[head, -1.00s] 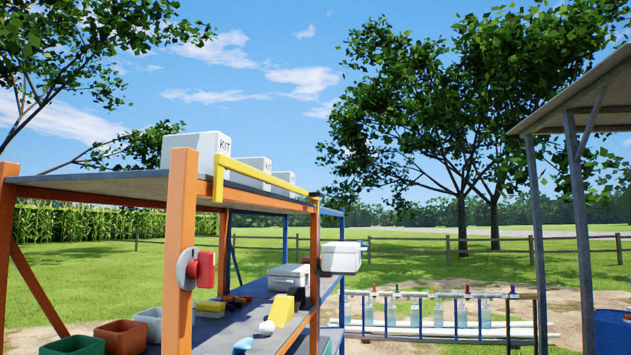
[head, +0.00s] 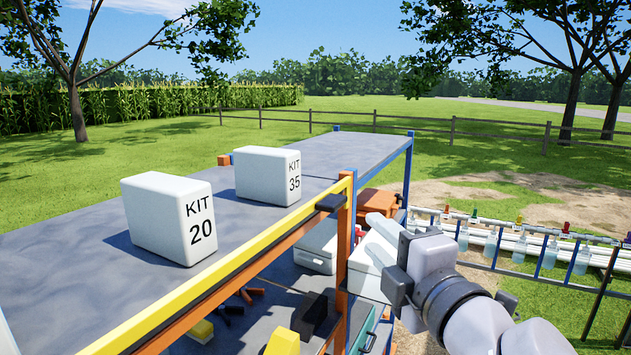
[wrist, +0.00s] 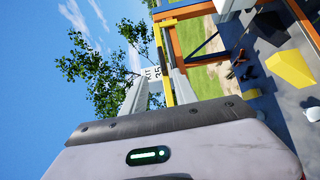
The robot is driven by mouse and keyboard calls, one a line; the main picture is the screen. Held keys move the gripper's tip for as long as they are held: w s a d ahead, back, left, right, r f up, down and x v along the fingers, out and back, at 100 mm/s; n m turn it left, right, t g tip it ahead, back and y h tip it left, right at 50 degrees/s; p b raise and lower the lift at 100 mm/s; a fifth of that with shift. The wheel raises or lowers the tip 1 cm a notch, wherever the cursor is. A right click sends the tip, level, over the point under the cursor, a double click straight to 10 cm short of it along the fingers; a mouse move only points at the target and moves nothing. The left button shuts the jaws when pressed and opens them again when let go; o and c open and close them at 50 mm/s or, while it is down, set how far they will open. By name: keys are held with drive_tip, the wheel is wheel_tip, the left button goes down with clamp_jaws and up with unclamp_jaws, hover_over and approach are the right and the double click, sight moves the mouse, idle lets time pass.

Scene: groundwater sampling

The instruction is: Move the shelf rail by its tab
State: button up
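The yellow shelf rail (head: 255,249) runs along the front edge of the upper shelf. A dark block, which looks like its tab (head: 331,202), sits at the rail's far end by the orange post. My gripper (head: 374,233) is to the right of that end in the head view, apart from the tab. In the wrist view my gripper (wrist: 155,82) has its two fingers spread with nothing held. The yellow rail (wrist: 166,60) shows beyond and between them. I cannot make out the tab clearly in the wrist view.
White boxes KIT 20 (head: 172,218) and KIT 35 (head: 267,176) stand on the upper shelf (head: 335,150). An orange post (head: 344,245) is close to my gripper. Below are a white case (head: 317,247) and yellow blocks (head: 283,342). A bottle rack (head: 520,240) stands at right.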

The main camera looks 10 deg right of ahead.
sight(339, 206)
drive_tip(key=w+a, duration=0.1)
drive_tip(key=w, duration=0.4)
drive_tip(key=w+a+p, duration=0.1)
drive_tip(key=w, duration=0.4)
drive_tip(key=w+a, duration=0.1)
drive_tip(key=w, duration=0.4)
drive_tip(key=shift+f, duration=0.1)
drive_tip(key=shift+w+d+f, duration=0.1)
drive_tip(key=shift+w+d, duration=0.05)
drive_tip(key=shift+w, duration=0.3)
drive_tip(key=shift+s, duration=0.2)
clamp_jaws()
